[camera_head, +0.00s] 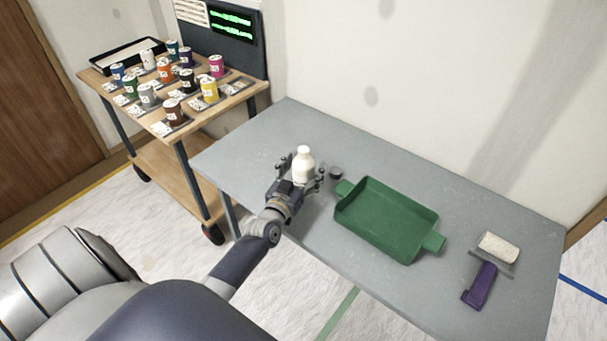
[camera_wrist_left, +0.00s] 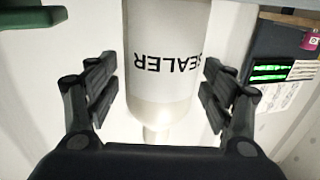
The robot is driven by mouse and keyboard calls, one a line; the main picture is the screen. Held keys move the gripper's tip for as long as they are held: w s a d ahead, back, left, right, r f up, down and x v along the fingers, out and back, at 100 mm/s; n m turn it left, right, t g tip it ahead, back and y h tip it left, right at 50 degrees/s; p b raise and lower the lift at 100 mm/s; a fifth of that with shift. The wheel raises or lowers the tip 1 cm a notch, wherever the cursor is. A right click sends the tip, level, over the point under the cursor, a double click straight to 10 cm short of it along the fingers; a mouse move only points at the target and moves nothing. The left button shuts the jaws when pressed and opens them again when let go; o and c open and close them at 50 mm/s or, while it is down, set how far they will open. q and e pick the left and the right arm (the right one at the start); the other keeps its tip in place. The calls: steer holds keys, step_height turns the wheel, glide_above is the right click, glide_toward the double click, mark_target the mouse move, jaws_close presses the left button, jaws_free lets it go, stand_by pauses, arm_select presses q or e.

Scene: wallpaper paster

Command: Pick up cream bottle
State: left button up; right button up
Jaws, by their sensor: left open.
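The cream bottle (camera_head: 304,166) stands upright on the grey table, left of the green tray. In the left wrist view the bottle (camera_wrist_left: 165,70) is large and close, upside down in the picture, with the word SEALER on its side. My left gripper (camera_head: 301,177) is open, with one finger on each side of the bottle. In the left wrist view the gripper (camera_wrist_left: 160,95) shows gaps between both fingers and the bottle. The bottle's lower part is partly hidden by the gripper in the head view. My right gripper is not in view.
A green tray (camera_head: 344,211) lies to the right on the grey table (camera_head: 275,128). A small dark round item (camera_head: 336,173) sits between bottle and tray. A purple-handled roller (camera_head: 482,284) lies far right. A wooden cart (camera_head: 152,121) with several coloured cans stands left. The table's back left is clear.

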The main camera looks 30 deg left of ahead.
arm_select(q)
steer(key=c, duration=1.4)
steer(key=shift+r, duration=0.15)
